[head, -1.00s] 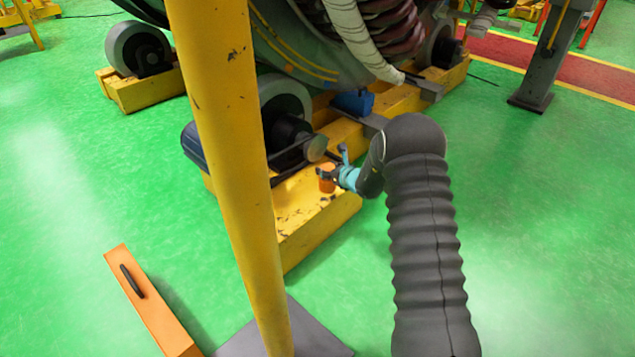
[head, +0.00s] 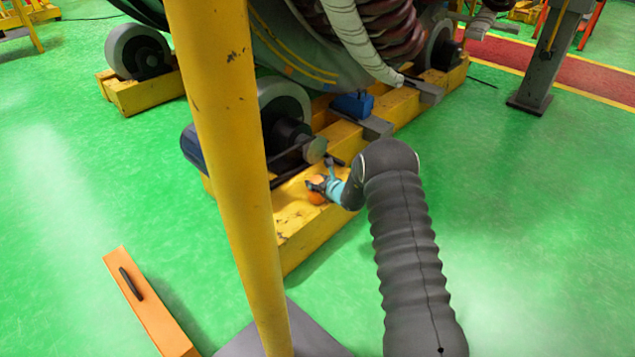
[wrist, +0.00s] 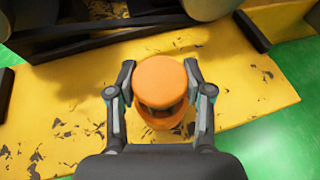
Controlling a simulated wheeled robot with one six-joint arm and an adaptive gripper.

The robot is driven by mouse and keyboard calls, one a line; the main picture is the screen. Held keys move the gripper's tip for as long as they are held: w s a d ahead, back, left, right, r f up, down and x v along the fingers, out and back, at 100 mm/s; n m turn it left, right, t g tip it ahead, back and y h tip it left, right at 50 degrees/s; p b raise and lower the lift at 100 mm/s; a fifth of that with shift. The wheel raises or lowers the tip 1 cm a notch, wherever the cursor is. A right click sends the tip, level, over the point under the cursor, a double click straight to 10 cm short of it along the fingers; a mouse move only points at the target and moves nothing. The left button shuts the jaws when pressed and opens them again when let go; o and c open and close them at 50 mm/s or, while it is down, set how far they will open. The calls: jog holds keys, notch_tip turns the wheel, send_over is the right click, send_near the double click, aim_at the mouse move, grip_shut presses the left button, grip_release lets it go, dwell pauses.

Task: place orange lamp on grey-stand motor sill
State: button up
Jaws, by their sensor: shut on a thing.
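The orange lamp (head: 316,198) is between the fingers of my gripper (head: 322,184), over the near end of the yellow sill (head: 310,237). In the wrist view the lamp (wrist: 160,82) has a round orange top, a dark middle band and an orange lower part. My gripper (wrist: 160,70) is shut on it, one finger on each side. The yellow sill (wrist: 60,95), with worn dark patches, lies below. I cannot tell whether the lamp's base touches it. A blue motor (head: 352,104) sits by a grey plate farther along the sill.
A yellow post (head: 225,150) stands in front, left of my arm. Dark rollers and rods (head: 295,150) lie close behind the lamp.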

jog(key=shift+f, duration=0.1)
jog(key=o, duration=1.3)
